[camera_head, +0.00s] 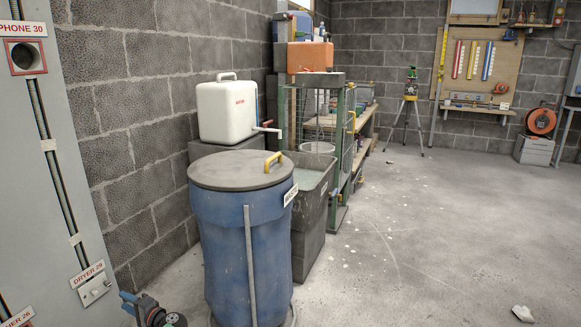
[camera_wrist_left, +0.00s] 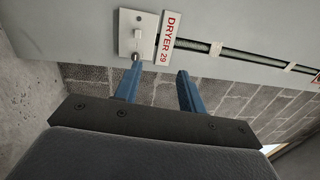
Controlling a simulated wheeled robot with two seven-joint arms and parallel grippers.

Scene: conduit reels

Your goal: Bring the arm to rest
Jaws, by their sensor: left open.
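My left gripper (camera_head: 127,303) is low at the left of the head view, just right of the grey panel. Its two blue fingers also show in the left wrist view (camera_wrist_left: 158,73), apart with nothing between them. In that view, the left fingertip appears close to the lower edge of the switch plate (camera_wrist_left: 130,37) beside the red-lettered DRYER 29 label (camera_wrist_left: 169,37). I cannot tell whether it touches. The plate also shows in the head view (camera_head: 96,291). My right gripper is not in view.
The grey panel (camera_head: 75,160) stands at the left. A blue lidded barrel (camera_head: 225,255) stands right of my left gripper, with a grey bin (camera_head: 308,215) behind it. A tripod (camera_head: 408,110) and orange reel (camera_head: 541,121) are farther back. The concrete floor at right is mostly clear.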

